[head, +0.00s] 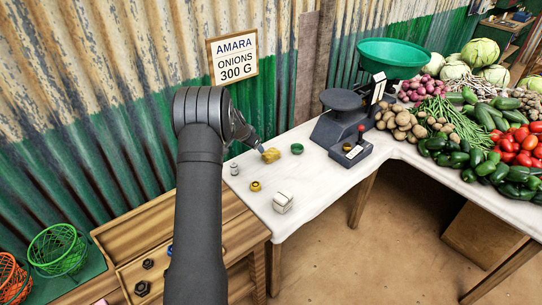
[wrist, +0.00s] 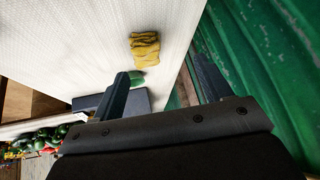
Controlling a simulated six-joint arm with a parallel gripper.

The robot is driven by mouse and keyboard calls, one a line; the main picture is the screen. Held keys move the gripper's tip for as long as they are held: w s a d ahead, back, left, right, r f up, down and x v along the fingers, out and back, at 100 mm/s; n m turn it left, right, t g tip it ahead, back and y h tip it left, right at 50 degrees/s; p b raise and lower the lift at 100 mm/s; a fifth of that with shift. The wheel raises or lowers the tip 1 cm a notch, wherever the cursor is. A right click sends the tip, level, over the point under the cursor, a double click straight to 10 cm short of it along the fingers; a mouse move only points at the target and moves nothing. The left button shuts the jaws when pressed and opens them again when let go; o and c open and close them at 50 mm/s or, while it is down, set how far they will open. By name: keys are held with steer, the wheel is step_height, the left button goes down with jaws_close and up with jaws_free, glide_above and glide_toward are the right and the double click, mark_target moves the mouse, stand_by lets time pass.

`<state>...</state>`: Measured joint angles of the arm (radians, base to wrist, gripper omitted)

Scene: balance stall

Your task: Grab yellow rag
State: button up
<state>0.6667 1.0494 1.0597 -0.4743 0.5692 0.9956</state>
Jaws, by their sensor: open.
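The yellow rag (head: 271,155) lies crumpled or folded on the white-covered table in the head view, close to the wall side. It also shows in the wrist view (wrist: 145,47) above the fingers, on the white surface. My gripper (head: 259,149) is just to the left of and above the rag in the head view, with its fingers hard to make out. In the wrist view my gripper (wrist: 161,72) has its two fingers spread wide with nothing between them gripped. The rag appears apart from both fingers.
A small green dish (head: 297,148) sits right of the rag. A brass weight (head: 255,186), a grey-white weight (head: 234,169) and a white wrapped block (head: 283,202) stand nearby. A dark scale (head: 342,118) with a green pan (head: 394,52) stands further right, before heaped vegetables. The corrugated wall is close behind.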

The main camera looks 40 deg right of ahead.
step_height(320, 180, up, 5)
steer(key=d+m+g, duration=0.1)
steer(key=m+g, duration=0.1)
steer(key=m, duration=0.1)
glide_toward(271, 151)
steer(key=shift+g+h, duration=0.3)
steer(key=shift+h, duration=0.1)
steer(key=x, duration=0.4)
steer(key=shift+w+f, duration=0.25)
steer(key=shift+f, duration=0.15)
steer(key=x, duration=0.4)
steer(key=shift+a+f, duration=0.2)
steer(key=shift+f, duration=0.05)
steer(key=shift+d+f, duration=0.4)
steer(key=shift+f, duration=0.2)
steer(key=c, duration=1.1)
steer(key=shift+o, duration=0.2)
steer(key=shift+r, duration=0.1)
